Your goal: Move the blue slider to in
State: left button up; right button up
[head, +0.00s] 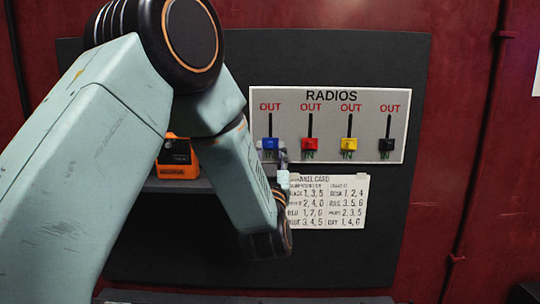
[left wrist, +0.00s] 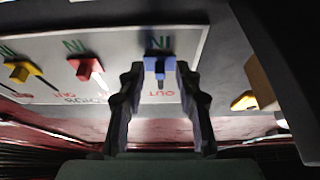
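The blue slider (head: 270,144) is the leftmost slider on the grey RADIOS panel (head: 290,97). Its knob sits at the lower end of its slot, by the IN label, with OUT above. My left gripper (head: 281,155) is at the panel just below and right of the knob, partly hidden by its own wrist. In the left wrist view the picture is turned over, and the blue slider (left wrist: 158,66) lies between the fingertips of my left gripper (left wrist: 160,70). The fingers are apart, with small gaps beside the knob; contact is unclear. My right gripper is not in view.
The red slider (head: 309,145), yellow slider (head: 349,144) and black slider (head: 387,144) stand to the right, also at their lower ends. A paper card (head: 340,205) hangs below the panel. An orange device (head: 178,158) sits on a shelf at left, behind my arm.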

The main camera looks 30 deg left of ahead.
pick_arm(q)
jog(key=v, duration=1.2)
jog(key=shift+f, duration=0.1)
dwell(0.4)
